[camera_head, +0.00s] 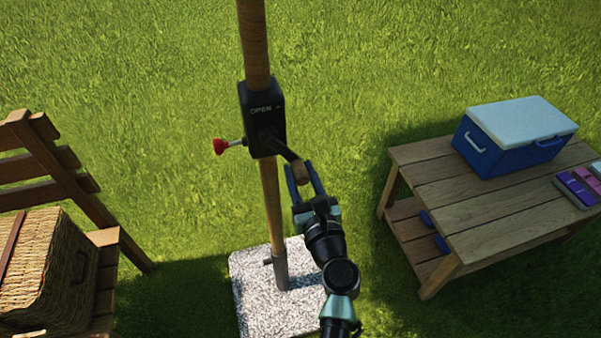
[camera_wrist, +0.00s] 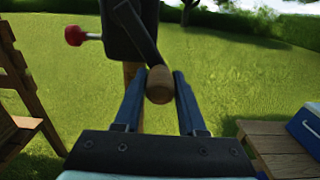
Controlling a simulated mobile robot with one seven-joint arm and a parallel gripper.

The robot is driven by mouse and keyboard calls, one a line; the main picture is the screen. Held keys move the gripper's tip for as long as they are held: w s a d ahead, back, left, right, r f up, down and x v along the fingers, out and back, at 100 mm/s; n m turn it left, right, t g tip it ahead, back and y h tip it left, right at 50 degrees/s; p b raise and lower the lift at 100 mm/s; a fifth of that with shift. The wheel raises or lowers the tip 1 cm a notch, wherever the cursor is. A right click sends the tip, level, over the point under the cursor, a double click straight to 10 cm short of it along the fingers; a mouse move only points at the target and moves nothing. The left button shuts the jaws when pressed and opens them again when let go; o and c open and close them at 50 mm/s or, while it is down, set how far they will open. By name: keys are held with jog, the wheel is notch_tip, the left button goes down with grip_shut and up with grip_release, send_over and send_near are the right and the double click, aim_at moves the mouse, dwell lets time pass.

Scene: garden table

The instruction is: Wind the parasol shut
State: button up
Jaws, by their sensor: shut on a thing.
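The parasol's wooden pole (camera_head: 255,45) rises from a speckled stone base (camera_head: 262,305); its canopy is out of view. A black crank housing (camera_head: 262,105) marked "OPEN" sits on the pole, with a red knob (camera_head: 219,146) on its left side. A dark crank arm (camera_head: 283,147) runs down and right from the housing to a wooden handle (camera_wrist: 160,84). My gripper (camera_head: 303,178) is shut on this handle, right of the pole. In the wrist view the handle sits between the two blue fingers, near their tips.
A wooden table (camera_head: 480,205) stands at the right with a blue cooler (camera_head: 515,140) and small purple and pink items (camera_head: 577,187) on top. A wooden chair (camera_head: 60,170) with a wicker basket (camera_head: 50,260) is at the left. Open grass lies behind the pole.

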grip_shut()
jog(key=w+d+r+p, duration=0.1)
jog(key=d+r+p, duration=0.3)
jog(key=r+p, duration=0.35)
jog(key=s+a+r+p, duration=0.3)
jog(key=a+r+p, duration=0.55)
jog(key=a, duration=0.25)
jog(key=s+a+f+b, duration=0.1)
jog(key=a+f+b, duration=0.2)
jog(key=f+b, duration=1.1)
jog(key=shift+w+d+f+b, duration=0.15)
jog(key=shift+w+d+f, duration=0.3)
jog(key=shift+d, duration=1.25)
jog(key=shift+w+d+f+b, duration=0.15)
jog(key=shift+w+d, duration=0.4)
jog(key=shift+d, duration=1.1)
jog(key=shift+w+d+f+b, duration=0.1)
jog(key=shift+w+d+f, duration=0.35)
jog(key=shift+d, duration=1.25)
